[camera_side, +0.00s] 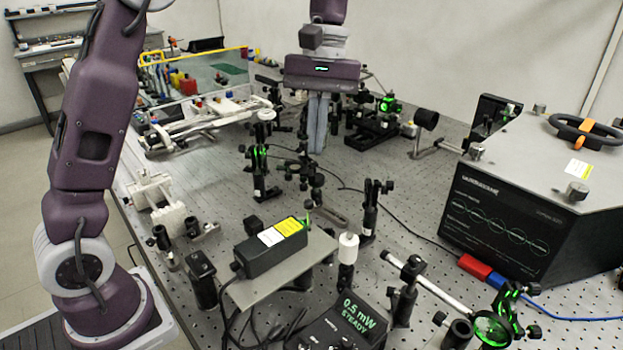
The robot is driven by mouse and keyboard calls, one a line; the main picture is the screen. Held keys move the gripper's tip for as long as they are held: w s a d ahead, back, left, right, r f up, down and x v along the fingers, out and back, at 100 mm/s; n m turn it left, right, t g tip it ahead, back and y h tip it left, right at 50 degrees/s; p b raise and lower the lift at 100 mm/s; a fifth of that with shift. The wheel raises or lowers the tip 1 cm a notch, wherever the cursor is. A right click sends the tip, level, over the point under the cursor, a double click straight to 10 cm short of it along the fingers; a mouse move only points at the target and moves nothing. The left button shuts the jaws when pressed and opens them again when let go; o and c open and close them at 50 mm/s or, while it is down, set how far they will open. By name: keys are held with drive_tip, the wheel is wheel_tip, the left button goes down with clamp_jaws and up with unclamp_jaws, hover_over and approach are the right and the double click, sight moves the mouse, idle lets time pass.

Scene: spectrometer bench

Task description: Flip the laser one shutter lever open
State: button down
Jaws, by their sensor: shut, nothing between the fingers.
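My gripper (318,148) points down above the middle of the optical bench, its grey fingers together and empty. A black laser box (272,248) with a yellow and a white label sits on a metal plate (280,280) at the front centre, with a small green part at its right end. The gripper is behind this box in the picture, well apart from it. Which part is the laser one shutter lever, and its position, I cannot tell at this size.
A power meter (345,322) reading 0.5 mW STEADY stands at the front. A large black-fronted spectrometer box (510,220) fills the right. Several posts and lens mounts (258,165) with green light on them crowd the bench. White rail parts (205,120) lie at left.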

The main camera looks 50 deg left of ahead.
drive_tip(key=s+d+f, duration=0.3)
drive_tip(key=f, duration=0.2)
drive_tip(key=shift+s+f, duration=0.15)
drive_tip(key=shift+s, duration=0.2)
